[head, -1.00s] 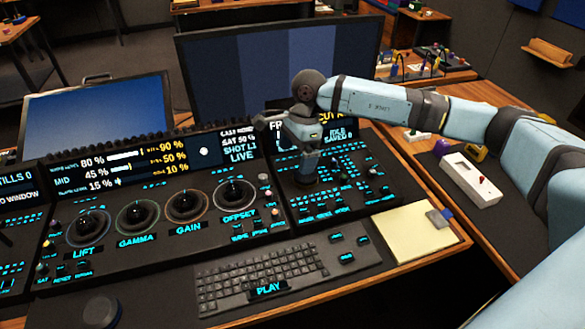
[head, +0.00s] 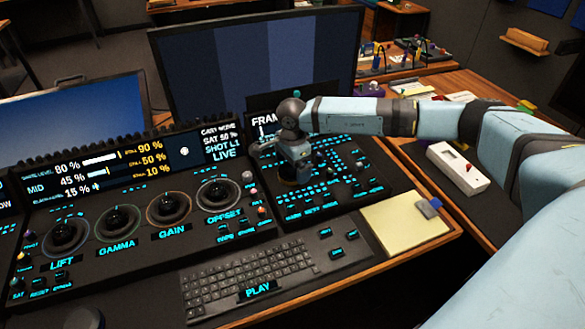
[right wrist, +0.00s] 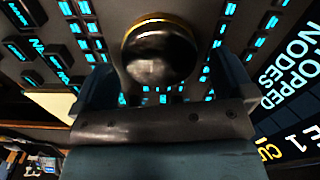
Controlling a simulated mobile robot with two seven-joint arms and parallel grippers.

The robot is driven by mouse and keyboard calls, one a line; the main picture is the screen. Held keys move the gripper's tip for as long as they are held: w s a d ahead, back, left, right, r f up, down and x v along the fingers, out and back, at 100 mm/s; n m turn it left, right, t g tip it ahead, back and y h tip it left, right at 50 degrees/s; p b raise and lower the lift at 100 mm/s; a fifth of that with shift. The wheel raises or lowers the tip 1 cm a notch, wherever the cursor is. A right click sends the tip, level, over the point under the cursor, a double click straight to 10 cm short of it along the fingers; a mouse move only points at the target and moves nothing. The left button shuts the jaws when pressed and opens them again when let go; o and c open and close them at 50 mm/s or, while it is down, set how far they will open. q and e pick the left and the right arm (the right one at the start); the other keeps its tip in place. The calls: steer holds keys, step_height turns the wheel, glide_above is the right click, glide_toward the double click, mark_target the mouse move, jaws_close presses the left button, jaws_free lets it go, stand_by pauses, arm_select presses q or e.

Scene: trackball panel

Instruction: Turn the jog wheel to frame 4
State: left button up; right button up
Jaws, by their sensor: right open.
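The jog wheel (right wrist: 160,52), a dark glossy round knob with a gold rim, shows in the right wrist view. My right gripper (right wrist: 165,88) is open, with one finger on each side of the wheel's near part. I cannot tell whether the fingers touch it. In the head view my right gripper (head: 298,172) points down over the right-hand panel (head: 330,205) and hides the wheel. The display (head: 263,125) behind it shows "FRAM" and a 1, partly covered by my arm. My left gripper is not in view.
Trackballs with rings (head: 170,208) and a small knob (head: 247,177) stand left of the gripper. A keyboard (head: 245,272) and yellow notepad (head: 400,228) lie in front. A white box (head: 458,168) sits at right. A large monitor (head: 255,60) stands behind.

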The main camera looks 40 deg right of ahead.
steer(key=shift+f, duration=0.55)
steer(key=c, duration=0.9)
steer(key=shift+o, duration=0.2)
steer(key=shift+m, duration=0.3)
